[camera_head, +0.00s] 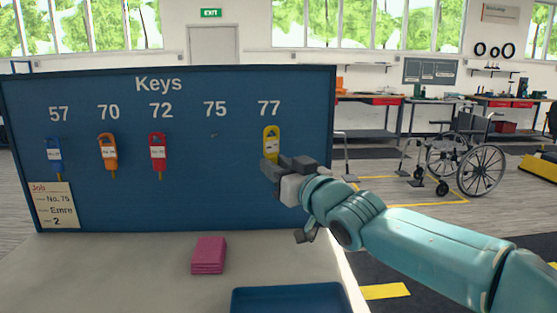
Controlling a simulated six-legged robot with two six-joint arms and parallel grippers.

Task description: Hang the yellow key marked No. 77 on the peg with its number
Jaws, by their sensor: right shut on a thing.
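The yellow key (271,144) is upright against the blue key board (200,200), right below the number 77. My right gripper (270,170) is shut on the lower part of the yellow key, and its fingers hide the key's lower end. The peg under 77 is hidden behind the key, so I cannot tell whether the key's hole is around it. The key's label is too small to read. My left gripper is not in view.
Blue (55,157), orange (108,152) and red (157,150) keys hang under 57, 70 and 72. The peg (214,135) under 75 is bare. A job card (55,205), a pink stack (209,255) and a blue tray (290,299) are nearby.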

